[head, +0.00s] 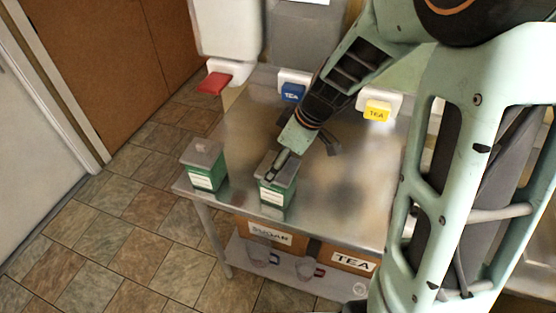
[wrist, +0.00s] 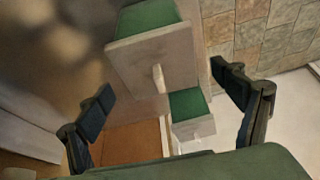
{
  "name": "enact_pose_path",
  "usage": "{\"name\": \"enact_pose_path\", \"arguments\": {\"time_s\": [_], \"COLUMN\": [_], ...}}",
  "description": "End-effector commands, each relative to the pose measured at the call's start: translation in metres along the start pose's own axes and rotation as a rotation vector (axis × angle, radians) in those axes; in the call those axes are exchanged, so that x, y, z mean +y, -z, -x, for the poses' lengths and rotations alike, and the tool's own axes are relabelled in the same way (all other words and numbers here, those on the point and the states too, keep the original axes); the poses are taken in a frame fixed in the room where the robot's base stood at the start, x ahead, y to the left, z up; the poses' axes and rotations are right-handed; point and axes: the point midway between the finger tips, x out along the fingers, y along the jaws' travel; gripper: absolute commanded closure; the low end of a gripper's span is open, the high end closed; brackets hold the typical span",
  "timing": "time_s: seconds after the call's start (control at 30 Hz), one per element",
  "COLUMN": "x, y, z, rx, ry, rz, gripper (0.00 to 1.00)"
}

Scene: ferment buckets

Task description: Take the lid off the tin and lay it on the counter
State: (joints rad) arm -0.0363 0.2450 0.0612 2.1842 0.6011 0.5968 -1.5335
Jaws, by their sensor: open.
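A green tin (head: 275,192) with a pale label stands on the steel counter, its grey lid (head: 288,178) in place. In the wrist view, the nearer lid (wrist: 140,55) shows a small pale knob (wrist: 159,78). My gripper (head: 301,157) is over this tin. In the wrist view my gripper (wrist: 163,82) is open, with its fingers spread on either side of the knob and nothing held. One finger hides part of the lid in the head view.
A second green tin (head: 207,180) with a grey lid stands near the counter's left edge. Red (head: 214,83), blue (head: 292,92) and yellow (head: 377,111) tags are at the back. Boxes (head: 348,260) sit beneath. Bare counter (head: 335,195) lies right of the middle tin.

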Motion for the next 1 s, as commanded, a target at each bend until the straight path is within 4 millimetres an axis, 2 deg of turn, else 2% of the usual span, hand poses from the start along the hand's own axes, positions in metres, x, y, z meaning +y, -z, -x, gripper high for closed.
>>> {"name": "enact_pose_path", "arguments": {"time_s": [0.2,0.57,0.83,1.0], "x": [0.0,0.0001,0.0003,0.001], "y": [0.0001,0.0001,0.0008,0.0063], "z": [-0.0004,-0.0001,0.001,0.0087], "rx": [0.0,0.0,0.001,0.001], "ry": [0.0,0.0,0.0,-0.001], "rz": [0.0,0.0,0.0,0.002], "gripper": [0.14,0.54,0.54,0.54]}}
